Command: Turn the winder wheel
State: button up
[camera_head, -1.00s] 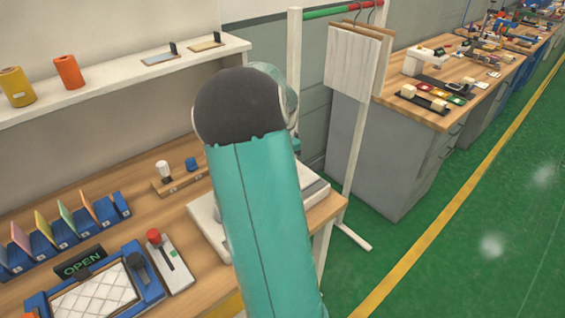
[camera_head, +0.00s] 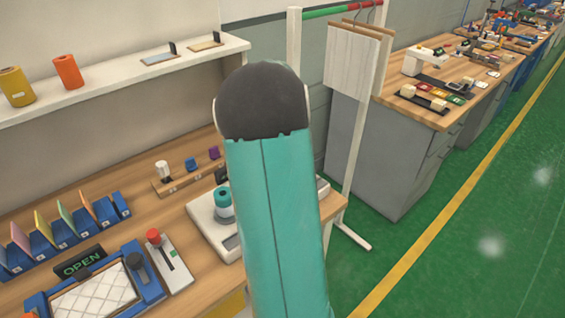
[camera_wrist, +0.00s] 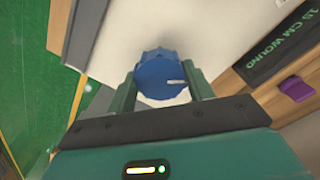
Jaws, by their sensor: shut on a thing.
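The blue winder wheel (camera_wrist: 162,75) is a ridged knob with a white mark pointing right in the wrist view. It sits on a pale surface of the white winder (camera_wrist: 120,35). My gripper (camera_wrist: 161,88) is shut on the wheel, with one green finger at each side of it. In the head view, the white winder (camera_head: 205,231) stands on the bench with a teal spool (camera_head: 224,206) on it. My arm hides the gripper and the wheel there.
A dark display (camera_wrist: 285,38) reads "CM WOUND", its number hard to read. A purple piece (camera_wrist: 297,89) is near it. On the wooden bench (camera_head: 190,300) are a red-knobbed lever (camera_head: 154,236) and an OPEN sign (camera_head: 80,262). A white rack post (camera_head: 355,150) stands right.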

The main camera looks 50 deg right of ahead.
jog(key=n, duration=1.3)
jog(key=shift+d+n, duration=0.1)
jog(key=shift+n, duration=0.3)
jog(key=n, duration=0.5)
jog(key=shift+d+n, duration=0.1)
jog(key=shift+n, duration=2.4)
jog(key=o, duration=1)
jog(key=shift+c, duration=0.2)
